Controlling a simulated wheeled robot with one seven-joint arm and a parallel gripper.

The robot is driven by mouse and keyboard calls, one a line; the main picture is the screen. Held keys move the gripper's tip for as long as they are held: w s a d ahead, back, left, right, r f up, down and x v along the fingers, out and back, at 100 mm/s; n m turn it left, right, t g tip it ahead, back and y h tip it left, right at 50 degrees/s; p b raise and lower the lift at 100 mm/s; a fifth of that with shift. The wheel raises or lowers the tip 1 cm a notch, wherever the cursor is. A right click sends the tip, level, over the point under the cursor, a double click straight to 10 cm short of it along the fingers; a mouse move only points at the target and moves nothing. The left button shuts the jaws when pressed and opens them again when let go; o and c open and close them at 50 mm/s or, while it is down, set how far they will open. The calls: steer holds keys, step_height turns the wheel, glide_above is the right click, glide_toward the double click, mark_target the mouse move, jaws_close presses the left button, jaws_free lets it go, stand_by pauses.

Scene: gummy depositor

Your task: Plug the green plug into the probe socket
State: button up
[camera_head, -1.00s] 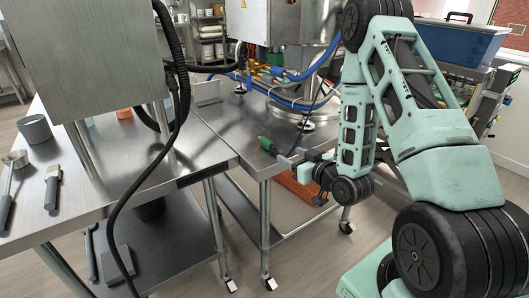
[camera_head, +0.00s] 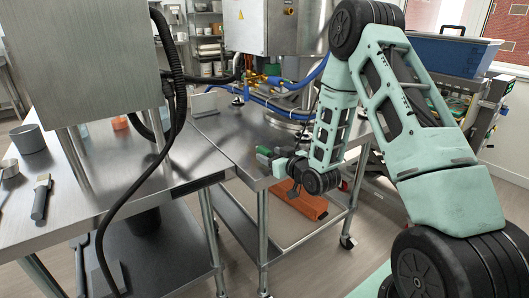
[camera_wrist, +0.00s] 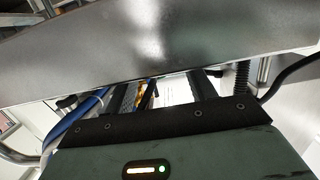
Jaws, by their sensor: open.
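The green plug (camera_head: 264,151) lies near the front edge of the steel table in the head view. My gripper (camera_head: 273,158) is open right beside the plug, at about table height. At this size I cannot tell whether the plug is between the fingers. In the wrist view my open gripper (camera_wrist: 163,84) shows two dark fingers with a gap between them, and the plug is not clearly seen. I cannot make out the probe socket in either view.
A steel control box (camera_head: 262,27) and blue hoses (camera_head: 300,84) with brass fittings stand behind. A large steel cabinet (camera_head: 88,60) with a hanging black cable is at left. An orange box (camera_head: 301,200) sits on the lower shelf. The middle of the table (camera_head: 215,130) is clear.

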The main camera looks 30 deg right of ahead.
mark_target(270, 153)
steer(key=w, duration=0.2)
steer(key=w+f+p, duration=0.1)
steer(key=w, duration=0.1)
steer(key=shift+w, duration=0.25)
steer(key=c, duration=1.1)
steer(key=shift+o, duration=0.2)
steer(key=shift+r, duration=0.1)
step_height(270, 153, up, 10)
steer(key=shift+f+b, duration=0.1)
steer(key=shift+b, duration=0.25)
